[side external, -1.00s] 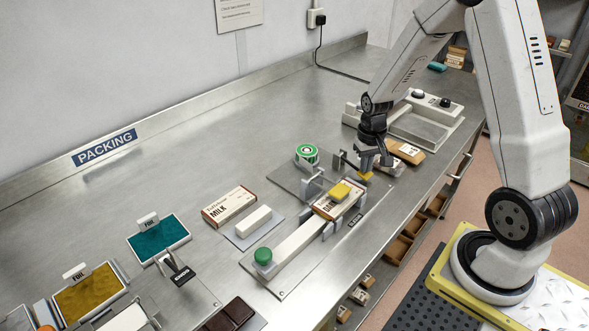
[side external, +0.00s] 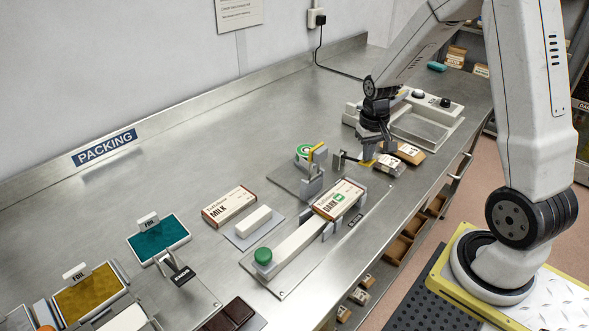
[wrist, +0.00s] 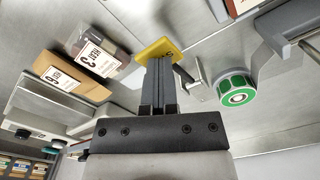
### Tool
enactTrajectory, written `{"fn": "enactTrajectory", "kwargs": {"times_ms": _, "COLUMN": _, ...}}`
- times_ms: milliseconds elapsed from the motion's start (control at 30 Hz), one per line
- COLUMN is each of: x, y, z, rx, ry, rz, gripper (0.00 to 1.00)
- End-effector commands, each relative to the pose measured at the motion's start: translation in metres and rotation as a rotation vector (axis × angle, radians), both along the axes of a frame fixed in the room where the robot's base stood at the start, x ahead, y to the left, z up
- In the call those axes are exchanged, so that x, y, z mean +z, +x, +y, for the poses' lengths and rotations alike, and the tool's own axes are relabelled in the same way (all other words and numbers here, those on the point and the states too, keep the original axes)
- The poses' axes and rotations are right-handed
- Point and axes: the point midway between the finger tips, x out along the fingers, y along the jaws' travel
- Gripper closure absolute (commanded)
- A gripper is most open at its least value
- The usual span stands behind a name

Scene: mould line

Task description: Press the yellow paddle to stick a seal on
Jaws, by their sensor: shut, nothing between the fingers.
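The dark chocolate box (side external: 338,198) lies in the cradle of the press base (side external: 290,278), with a green seal (side external: 339,197) on its top. A yellow paddle (side external: 367,163) lies below my gripper (side external: 374,156). In the wrist view the paddle (wrist: 156,49) shows a dark letter on its edge. My gripper (wrist: 157,62) is shut and empty, its tips over the paddle. I cannot tell whether they touch it. The green roll (wrist: 237,90) is to the right there.
A milk box (side external: 228,206) and a white block (side external: 253,221) lie left of the press. The steel table behind is clear.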

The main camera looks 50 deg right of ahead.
Motion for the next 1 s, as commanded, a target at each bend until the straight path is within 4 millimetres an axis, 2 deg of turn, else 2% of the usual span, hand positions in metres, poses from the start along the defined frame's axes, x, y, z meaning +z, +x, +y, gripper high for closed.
{"fn": "enactTrajectory", "kwargs": {"times_ms": 1000, "x": 0.043, "y": 0.000, "z": 0.000, "rx": 0.000, "ry": 0.000, "rz": -0.001, "gripper": 1.00}}
